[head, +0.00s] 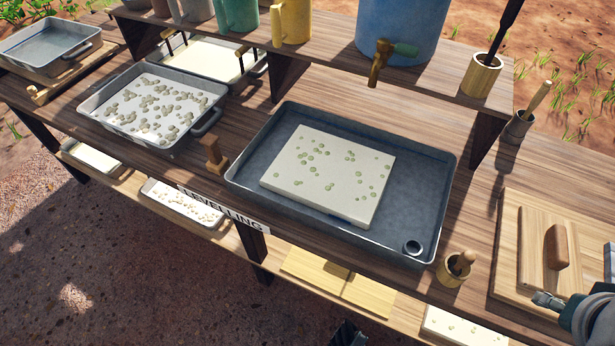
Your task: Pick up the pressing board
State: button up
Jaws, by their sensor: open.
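The pressing board (531,242) is a pale wooden plate with a rounded brown upright handle. It lies flat on a larger wooden board at the right end of the table. My gripper (349,331) shows only as dark fingertips at the bottom edge, open, in front of the table and well to the left of the pressing board. Most of it is cut off by the frame. A grey arm joint of mine (589,318) covers the lower right corner close to the pressing board.
A grey tray (419,190) with a speckled white slab fills the table's middle. A small wooden cup (450,272) stands between tray and board. A dark cup with a stick (518,127) stands behind the board. A raised shelf (335,45) holds jugs and a blue barrel.

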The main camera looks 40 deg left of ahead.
aim_at(550, 259)
jog(key=l+u, duration=0.1)
jog(key=u, duration=1.5)
jog(key=k, duration=0.1)
jog(key=i+j+z, duration=0.1)
jog(key=z, duration=1.8)
jog(key=i+l+u, duration=0.25)
jog(key=l+u, duration=0.25)
jog(key=i+l+u, duration=0.25)
jog(key=l, duration=0.15)
jog(key=k, duration=0.1)
